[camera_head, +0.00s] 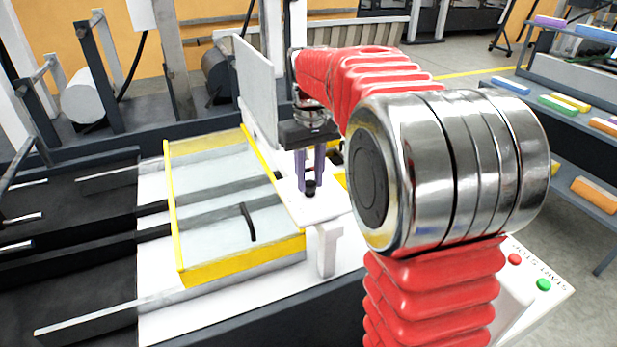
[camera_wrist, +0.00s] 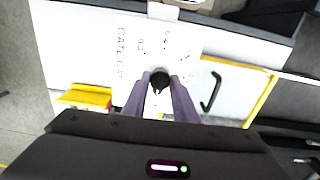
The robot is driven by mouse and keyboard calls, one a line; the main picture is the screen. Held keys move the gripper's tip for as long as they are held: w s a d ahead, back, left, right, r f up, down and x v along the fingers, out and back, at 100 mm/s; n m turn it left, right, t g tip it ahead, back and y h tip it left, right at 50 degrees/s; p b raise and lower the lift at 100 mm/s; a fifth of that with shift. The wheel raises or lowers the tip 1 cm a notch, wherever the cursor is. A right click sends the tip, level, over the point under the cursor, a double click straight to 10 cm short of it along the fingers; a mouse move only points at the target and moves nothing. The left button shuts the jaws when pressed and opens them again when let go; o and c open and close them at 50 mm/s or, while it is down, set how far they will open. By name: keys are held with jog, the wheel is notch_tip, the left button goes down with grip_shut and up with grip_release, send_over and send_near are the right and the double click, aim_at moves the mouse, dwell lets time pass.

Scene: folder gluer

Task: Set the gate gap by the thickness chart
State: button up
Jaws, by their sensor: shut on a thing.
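My gripper (camera_head: 310,180) points down at a white plate marked "GATE GAP" (camera_head: 325,205), beside the yellow-edged guard. Its purple fingers are shut on a small black knob (camera_head: 310,188) on that plate. In the wrist view the black knob (camera_wrist: 159,78) sits between the two fingertips, and the plate's lettering and scale marks are too small to read fully. A light grey upright panel (camera_head: 258,90) stands behind my gripper. No thickness chart can be made out in either view.
A clear guard with yellow edges (camera_head: 243,272) and a black handle (camera_head: 248,222) lies left of the knob. A control panel with red and green buttons (camera_head: 544,285) is at the lower right. Shelves with coloured blocks (camera_head: 595,195) stand at the right.

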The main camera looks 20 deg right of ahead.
jog(key=shift+n, duration=0.3)
jog(key=n, duration=0.9)
jog(key=shift+n, duration=0.4)
jog(key=n, duration=0.3)
jog(key=shift+n, duration=0.4)
jog(key=n, duration=1.2)
jog(key=shift+r+n, duration=0.1)
jog(key=shift+n, duration=0.2)
jog(key=o, duration=1)
